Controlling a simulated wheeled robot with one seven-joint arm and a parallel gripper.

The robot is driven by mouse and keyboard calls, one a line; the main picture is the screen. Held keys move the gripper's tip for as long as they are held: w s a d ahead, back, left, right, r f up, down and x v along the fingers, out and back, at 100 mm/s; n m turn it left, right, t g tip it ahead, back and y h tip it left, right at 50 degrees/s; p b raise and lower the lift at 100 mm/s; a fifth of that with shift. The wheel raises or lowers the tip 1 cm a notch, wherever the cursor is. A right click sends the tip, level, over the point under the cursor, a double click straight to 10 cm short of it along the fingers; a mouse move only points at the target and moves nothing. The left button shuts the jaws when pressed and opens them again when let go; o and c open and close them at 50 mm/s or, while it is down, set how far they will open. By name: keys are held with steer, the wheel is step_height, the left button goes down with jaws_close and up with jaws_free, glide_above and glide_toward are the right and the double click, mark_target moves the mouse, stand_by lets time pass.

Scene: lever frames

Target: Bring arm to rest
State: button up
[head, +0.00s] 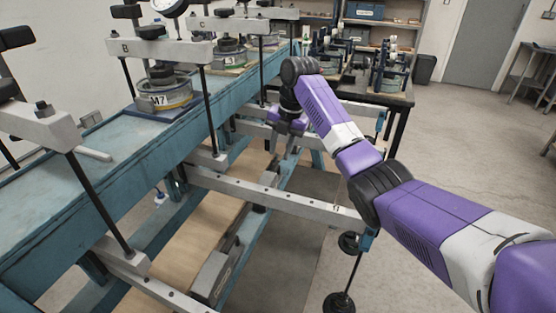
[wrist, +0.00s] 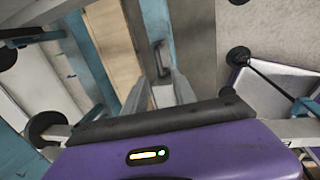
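My purple and grey arm (head: 408,210) reaches from the lower right of the head view up to the middle, over the lever frames. Its elbow is bent and the wrist hangs down at the far end. My gripper (head: 281,150) points downward among the grey lever beams beside the blue bench. In the wrist view my gripper (wrist: 160,82) shows two grey fingers with a gap between their tips. Nothing shows between them. Whether the hand touches a beam cannot be told.
A grey lever beam (head: 275,196) runs below the arm, with black hanging weights (head: 339,302) near it. The blue bench (head: 120,165) carries several cells, including M7 (head: 163,98). A dark table (head: 398,98) with apparatus stands behind. Open floor (head: 460,125) lies to the right.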

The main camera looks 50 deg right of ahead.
steer(key=shift+s+r, duration=0.1)
steer(key=shift+r, duration=0.5)
